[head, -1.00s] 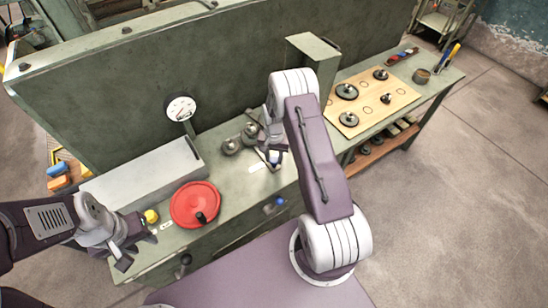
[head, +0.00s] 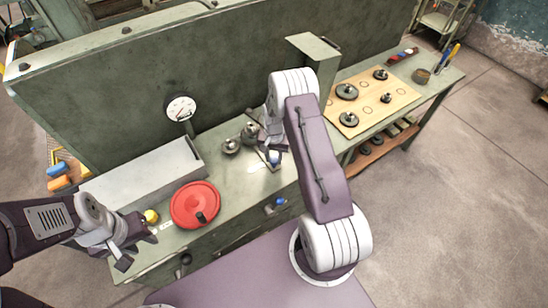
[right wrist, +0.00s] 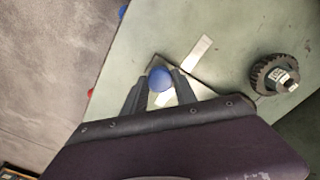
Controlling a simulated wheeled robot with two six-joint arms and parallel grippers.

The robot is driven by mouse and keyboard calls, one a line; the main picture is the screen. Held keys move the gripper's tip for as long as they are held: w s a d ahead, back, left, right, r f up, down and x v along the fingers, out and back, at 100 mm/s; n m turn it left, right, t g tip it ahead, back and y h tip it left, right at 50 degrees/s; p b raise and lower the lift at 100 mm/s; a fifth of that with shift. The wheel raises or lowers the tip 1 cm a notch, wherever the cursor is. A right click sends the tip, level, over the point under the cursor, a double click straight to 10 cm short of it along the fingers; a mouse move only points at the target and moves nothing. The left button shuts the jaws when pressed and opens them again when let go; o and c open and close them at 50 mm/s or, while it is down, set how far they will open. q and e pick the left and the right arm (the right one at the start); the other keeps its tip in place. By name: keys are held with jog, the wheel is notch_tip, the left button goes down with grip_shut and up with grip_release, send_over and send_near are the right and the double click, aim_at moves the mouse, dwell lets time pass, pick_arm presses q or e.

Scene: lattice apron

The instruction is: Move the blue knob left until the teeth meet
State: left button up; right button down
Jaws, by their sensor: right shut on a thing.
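The blue knob (right wrist: 160,79) sits between the two fingers of my right gripper (right wrist: 160,88) in the right wrist view, and the fingers are shut on it. A dark toothed gear (right wrist: 275,75) stands to the right in the right wrist view, apart from the gripper. In the head view two gears (head: 231,147) (head: 250,131) stand left of my right gripper; whether their teeth touch is too small to tell. My left gripper (head: 136,249) is open and empty by the bench's left front.
A red round plate (head: 195,203) with a black handle and a yellow knob (head: 151,216) are near my left gripper. A grey box (head: 145,172) and a dial gauge (head: 181,108) stand behind. A wooden board (head: 372,100) with gears lies right. Another blue knob (head: 280,201) is on the bench front.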

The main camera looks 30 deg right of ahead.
jog(key=shift+a, duration=1.1)
jog(key=c, duration=1)
grip_release()
jog(key=shift+s, duration=0.1)
jog(key=shift+o, duration=0.2)
notch_tip(320, 180, up, 9)
jog(key=b, duration=0.1)
jog(key=shift+b, duration=0.4)
jog(key=shift+a+r, duration=0.1)
